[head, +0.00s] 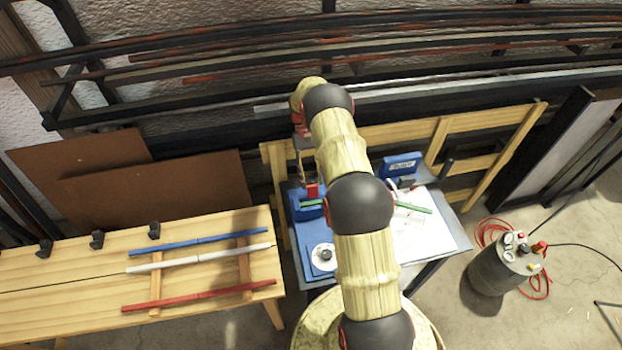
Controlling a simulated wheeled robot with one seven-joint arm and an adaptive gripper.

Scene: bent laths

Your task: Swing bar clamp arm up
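A blue fixture (305,235) on a small bench shows left of my arm. A red block (312,190) and a short green bar (310,203) sit on it. Right of my arm are a blue block with a pale label (402,166) and a second green bar (413,207), lying nearly flat. Which part is the bar clamp arm I cannot tell for sure. My gripper (303,175) points down just above and beside the red block. Its fingers are too small to tell whether they are open or touch anything. My arm hides the middle of the bench.
A wooden table (60,310) at left carries blue (195,242), white (200,257) and red (200,295) laths and several black clips. A white sheet (425,235) lies on the bench. A grey canister (492,270) with a red hose stands right. Racked bars run behind.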

